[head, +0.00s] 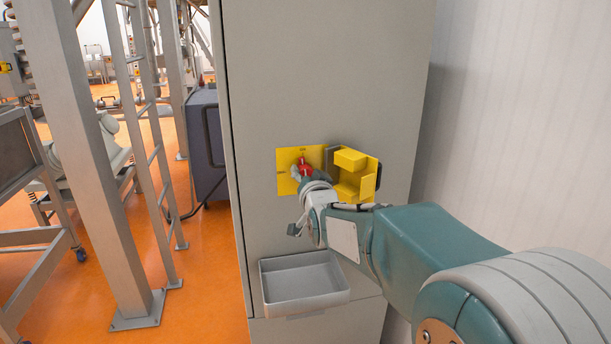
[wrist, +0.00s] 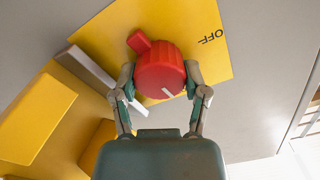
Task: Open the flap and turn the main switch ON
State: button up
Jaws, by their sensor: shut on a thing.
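The red main switch (head: 304,167) sits on a yellow plate (head: 284,186) on the grey cabinet front. The yellow flap (head: 349,159) is swung open to the right of the plate. In the wrist view the red switch (wrist: 161,72) is a round knob with a tab pointing up-left and a white mark low on its face. My gripper (wrist: 160,79) has one finger on each side of the knob and is shut on it. An upside-down OFF label (wrist: 212,36) is up-right of the knob. In the head view my gripper (head: 305,177) partly hides the switch.
A grey open tray (head: 304,282) juts from the cabinet (head: 330,60) below my gripper. A pale wall (head: 510,120) stands to the right. A metal post and ladder (head: 97,170) stand to the left, with orange floor between them and the cabinet.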

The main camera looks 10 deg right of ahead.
jog(key=shift+f+m, duration=0.4)
jog(key=shift+m, duration=0.5)
jog(key=o, duration=1)
jog(key=shift+o, duration=0.7)
jog(key=shift+r, duration=0.15)
jog(key=shift+r, duration=0.1)
